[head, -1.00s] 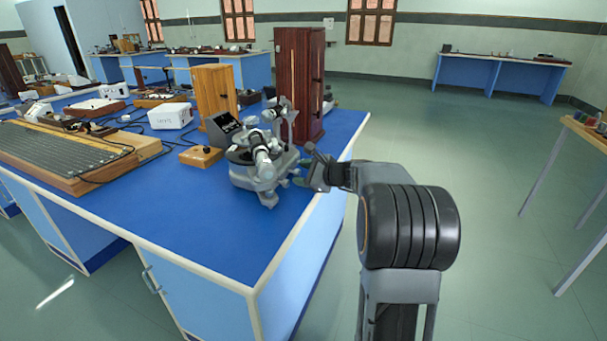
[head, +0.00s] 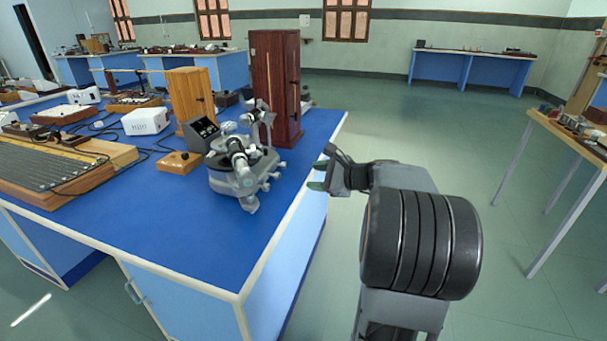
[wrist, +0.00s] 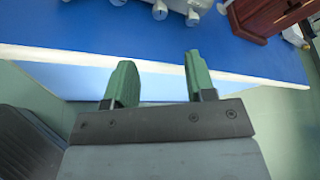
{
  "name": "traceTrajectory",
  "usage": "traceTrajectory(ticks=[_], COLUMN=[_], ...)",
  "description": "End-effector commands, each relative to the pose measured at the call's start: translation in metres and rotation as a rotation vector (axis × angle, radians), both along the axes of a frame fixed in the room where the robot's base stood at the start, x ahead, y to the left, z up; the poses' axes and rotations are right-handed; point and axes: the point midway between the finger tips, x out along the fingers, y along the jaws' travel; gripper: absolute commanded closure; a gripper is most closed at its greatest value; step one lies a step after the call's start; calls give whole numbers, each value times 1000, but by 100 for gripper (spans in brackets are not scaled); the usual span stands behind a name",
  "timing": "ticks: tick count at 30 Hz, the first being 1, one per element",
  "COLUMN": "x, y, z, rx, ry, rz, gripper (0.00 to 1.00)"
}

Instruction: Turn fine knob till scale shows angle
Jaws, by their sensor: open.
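The grey spectrometer (head: 236,165) stands on the blue bench, with small knobs along its right side, one of them a knob (head: 277,176) low at the right. My gripper (head: 320,176) is open and empty, to the right of the spectrometer and apart from it, at the bench's right edge. In the wrist view my gripper's green fingers (wrist: 158,84) are spread, with nothing between them. The spectrometer's base and knobs (wrist: 160,9) show at the top edge there, beyond the fingertips. A small dark display box (head: 200,134) stands behind the spectrometer; its reading is too small to tell.
A tall dark wooden cabinet (head: 275,85) stands behind the spectrometer. A lighter wooden box (head: 190,98), a white box (head: 146,121) and a wooden block (head: 179,162) are to the left. The bench front is clear. Another table (head: 575,138) stands at the right.

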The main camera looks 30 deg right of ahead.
Motion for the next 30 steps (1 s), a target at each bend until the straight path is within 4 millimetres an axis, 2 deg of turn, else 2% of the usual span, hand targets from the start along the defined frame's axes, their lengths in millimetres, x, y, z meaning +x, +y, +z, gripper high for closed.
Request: traceTrajectory(ticks=[6,19,24,30], x=[-14,-15,-9,3], y=[-8,-9,-14,-24], z=[5,9,26,31], rx=[0,1,37,147], ry=[0,0,38,149], rz=[-1,0,3,17], gripper=[50,50,50,50])
